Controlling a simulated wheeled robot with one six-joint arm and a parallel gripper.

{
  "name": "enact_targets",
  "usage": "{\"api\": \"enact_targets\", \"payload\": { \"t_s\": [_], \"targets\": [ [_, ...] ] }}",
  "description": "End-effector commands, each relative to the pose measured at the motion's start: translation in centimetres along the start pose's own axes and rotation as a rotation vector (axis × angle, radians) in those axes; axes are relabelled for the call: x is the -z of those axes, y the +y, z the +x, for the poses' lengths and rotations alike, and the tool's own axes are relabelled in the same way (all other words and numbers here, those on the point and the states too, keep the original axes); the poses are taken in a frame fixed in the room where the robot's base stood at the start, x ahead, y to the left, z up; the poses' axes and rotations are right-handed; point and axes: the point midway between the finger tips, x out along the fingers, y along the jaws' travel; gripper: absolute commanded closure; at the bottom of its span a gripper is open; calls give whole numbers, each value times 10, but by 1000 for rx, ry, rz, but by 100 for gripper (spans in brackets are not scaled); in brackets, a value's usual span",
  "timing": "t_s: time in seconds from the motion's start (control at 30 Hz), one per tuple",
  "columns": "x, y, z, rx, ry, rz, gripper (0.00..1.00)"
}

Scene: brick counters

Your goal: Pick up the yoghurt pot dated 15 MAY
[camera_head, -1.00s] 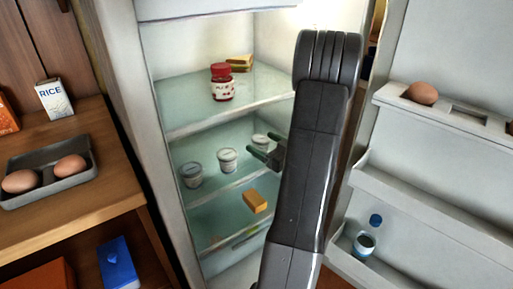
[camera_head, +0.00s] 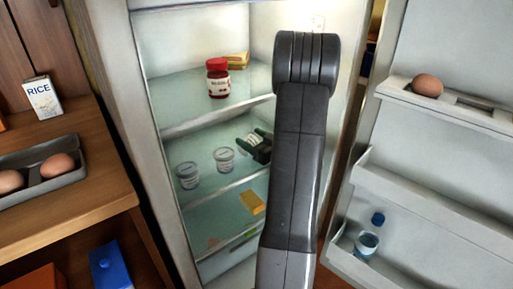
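Three white yoghurt pots stand on the middle glass shelf of the open fridge in the head view: a left pot (camera_head: 187,176), a middle pot (camera_head: 224,159) and a right pot (camera_head: 254,138). The dates on them are too small to read. My gripper (camera_head: 253,138) reaches in over this shelf, with its green-tipped fingers on either side of the right pot. I cannot tell whether the fingers touch the pot or have closed on it. My dark arm stands in front and hides the right part of the shelf.
A red-lidded jar (camera_head: 218,78) and a yellow block (camera_head: 238,60) are on the shelf above. Another yellow block (camera_head: 252,202) lies below. The fridge door (camera_head: 430,190) stands open at right. A wooden counter (camera_head: 95,160) with eggs and a rice box is at left.

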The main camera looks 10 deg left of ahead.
Motion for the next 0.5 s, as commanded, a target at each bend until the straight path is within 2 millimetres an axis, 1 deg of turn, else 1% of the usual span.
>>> {"api": "enact_targets", "payload": {
  "t_s": [0.03,0.17,0.2,0.23,0.33,0.5],
  "targets": [
    [0,0,0,0,0,0,44],
    [0,0,0,0,-1,0,70],
    [-1,0,0,0,-1,0,78],
    [-1,0,0,0,-2,0,82],
    [-2,0,0,0,-4,1,85],
    [-3,-1,0,0,-6,2,85]
  ]
}}
